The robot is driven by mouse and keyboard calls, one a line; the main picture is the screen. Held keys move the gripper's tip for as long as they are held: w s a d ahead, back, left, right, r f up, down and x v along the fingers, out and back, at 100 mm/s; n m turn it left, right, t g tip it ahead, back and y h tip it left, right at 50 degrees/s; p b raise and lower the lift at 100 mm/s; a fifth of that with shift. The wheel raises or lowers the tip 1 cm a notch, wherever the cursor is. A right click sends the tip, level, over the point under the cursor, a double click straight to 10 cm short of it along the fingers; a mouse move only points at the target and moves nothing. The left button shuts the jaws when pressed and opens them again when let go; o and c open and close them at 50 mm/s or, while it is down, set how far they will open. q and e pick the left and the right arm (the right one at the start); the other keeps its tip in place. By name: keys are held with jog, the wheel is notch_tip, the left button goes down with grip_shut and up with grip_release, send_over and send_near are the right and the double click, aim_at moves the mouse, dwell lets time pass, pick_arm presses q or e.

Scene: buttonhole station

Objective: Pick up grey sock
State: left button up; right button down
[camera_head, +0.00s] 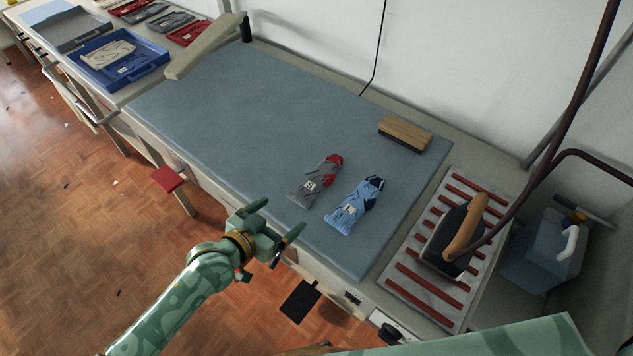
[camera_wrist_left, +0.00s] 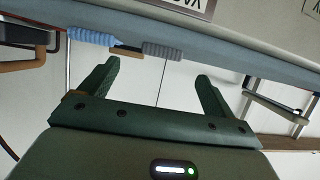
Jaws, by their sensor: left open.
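The grey sock (camera_head: 312,183), with red at its toe and a pale label, lies flat on the blue-grey padded table top (camera_head: 230,130). A light blue sock (camera_head: 353,208) with dark blue parts lies just to its right. My left gripper (camera_head: 281,221) is open and empty, at the table's front edge, nearer to me than the grey sock and apart from it. In the left wrist view the open fingers (camera_wrist_left: 158,85) show with nothing between them. There the grey sock (camera_wrist_left: 162,51) and the blue sock (camera_wrist_left: 95,36) appear edge-on beyond them. My right gripper does not show.
A wooden brush (camera_head: 405,131) lies at the table's back right. An iron (camera_head: 459,237) stands on a red-barred rest (camera_head: 408,272) at the right. A blue tray (camera_head: 148,66) with a pale sock is at the far left. The table's left part is clear.

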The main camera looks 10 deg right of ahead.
aim_at(297, 199)
pick_arm(q)
jog(key=shift+w+d+f, duration=0.25)
jog(key=shift+w+d, duration=0.25)
jog(key=b+x, duration=0.1)
jog(key=x, duration=0.4)
jog(key=shift+w+a+b, duration=0.15)
jog(key=shift+b, duration=0.25)
jog(key=shift+r, duration=0.1)
jog(key=c, duration=1.1)
jog(key=shift+o, duration=0.2)
jog(key=shift+r, duration=0.1)
